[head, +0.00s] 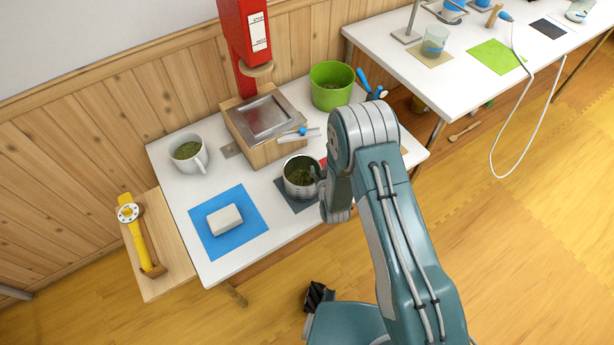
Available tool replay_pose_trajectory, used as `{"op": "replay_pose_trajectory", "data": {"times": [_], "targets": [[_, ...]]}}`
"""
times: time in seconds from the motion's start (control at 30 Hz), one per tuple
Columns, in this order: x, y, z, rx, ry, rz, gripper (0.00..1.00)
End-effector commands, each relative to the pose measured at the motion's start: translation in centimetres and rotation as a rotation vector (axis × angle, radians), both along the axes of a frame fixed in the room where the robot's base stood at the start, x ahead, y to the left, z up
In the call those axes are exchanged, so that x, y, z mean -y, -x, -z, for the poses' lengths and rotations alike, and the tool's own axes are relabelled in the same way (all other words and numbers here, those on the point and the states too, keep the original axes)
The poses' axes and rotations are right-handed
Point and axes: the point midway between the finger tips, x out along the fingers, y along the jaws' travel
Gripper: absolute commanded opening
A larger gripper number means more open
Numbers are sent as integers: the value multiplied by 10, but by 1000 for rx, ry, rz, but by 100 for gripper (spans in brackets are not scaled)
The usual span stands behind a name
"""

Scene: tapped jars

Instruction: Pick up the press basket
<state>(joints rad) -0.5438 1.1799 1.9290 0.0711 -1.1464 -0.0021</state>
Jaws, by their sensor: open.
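The round metal basket (296,190), holding dark green contents, stands upright on a dark mat on the white table. I take it to be the press basket. My gripper (319,178) is at the basket's right side, mostly hidden by my wrist and arm. Only a small grey part shows near the basket's rim. It is open. I cannot tell whether it touches the basket.
A white mug (197,165) stands left, a white block (224,220) lies on a blue mat (255,223), and a red press (241,45) stands behind. A green tub (331,96) is at the back right. A yellow-handled tool (138,238) rests on the wooden side shelf (168,255).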

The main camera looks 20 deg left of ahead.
Motion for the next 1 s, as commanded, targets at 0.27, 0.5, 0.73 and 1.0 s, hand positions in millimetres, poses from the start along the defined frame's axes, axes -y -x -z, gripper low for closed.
{"op": "replay_pose_trajectory", "data": {"times": [0.27,0.5,0.73,1.0], "targets": [[-1,-3,1,0,0,0,45],[-1,-3,1,0,0,0,0],[-1,-3,0,2,-2,0,0],[-2,-4,-26,5,-4,0,0]]}}
